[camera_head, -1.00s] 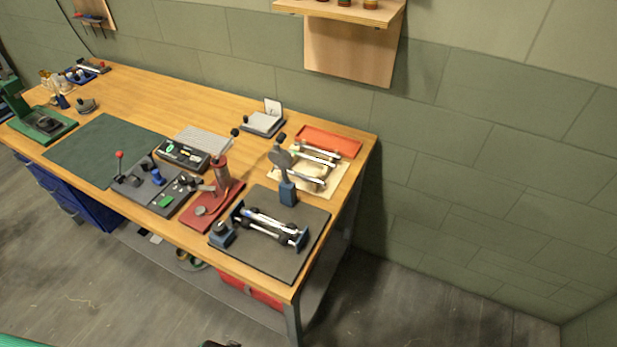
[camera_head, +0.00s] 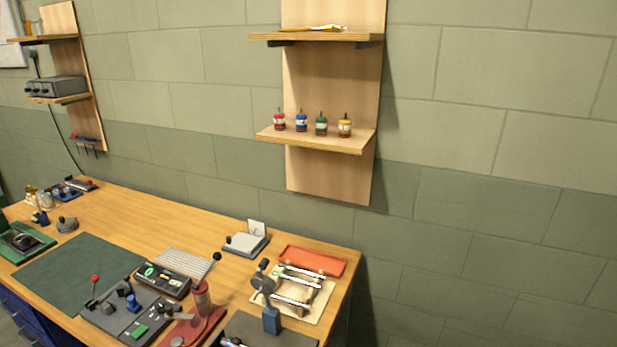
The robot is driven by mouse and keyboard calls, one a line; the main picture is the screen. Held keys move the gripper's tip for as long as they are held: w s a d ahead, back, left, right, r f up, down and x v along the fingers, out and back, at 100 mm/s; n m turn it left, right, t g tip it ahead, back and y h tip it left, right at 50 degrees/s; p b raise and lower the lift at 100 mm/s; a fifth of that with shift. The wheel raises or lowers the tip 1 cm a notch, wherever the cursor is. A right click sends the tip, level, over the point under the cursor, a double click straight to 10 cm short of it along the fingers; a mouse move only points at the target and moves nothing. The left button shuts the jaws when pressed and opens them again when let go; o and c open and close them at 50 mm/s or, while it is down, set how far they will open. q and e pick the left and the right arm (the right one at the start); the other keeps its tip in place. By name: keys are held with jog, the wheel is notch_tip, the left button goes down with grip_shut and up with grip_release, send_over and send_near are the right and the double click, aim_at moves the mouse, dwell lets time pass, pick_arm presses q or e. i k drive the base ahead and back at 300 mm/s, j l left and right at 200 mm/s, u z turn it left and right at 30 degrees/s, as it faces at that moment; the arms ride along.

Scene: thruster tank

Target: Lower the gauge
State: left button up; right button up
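What looks like the gauge (camera_head: 263,283) is a grey round head on a blue post (camera_head: 271,319), standing upright at the right part of the wooden bench. Its head is raised above the dark mat (camera_head: 295,335) at the bottom edge. The view cuts off most of that mat and the fixture on it. Nothing touches the gauge. Neither of my grippers shows.
A red stand (camera_head: 200,300) and a grey control panel (camera_head: 130,312) are left of the gauge. A cream mat with metal rods (camera_head: 297,285) and an orange tray (camera_head: 312,260) lie behind it. A wall shelf (camera_head: 315,140) holds small bottles.

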aim_at(264, 283)
jog(key=u, duration=0.4)
jog(key=i+l+u, duration=0.15)
jog(key=u, duration=0.3)
jog(key=l+u, duration=0.4)
jog(key=i+l+u, duration=0.1)
jog(key=l+u, duration=0.6)
jog(key=u, duration=0.2)
jog(key=l, duration=0.55)
jog(key=k+l+u, duration=0.1)
jog(key=l, duration=0.45)
jog(key=k+l+u, duration=0.1)
jog(key=l, duration=0.45)
jog(key=k+l, duration=0.1)
jog(key=k, duration=0.25)
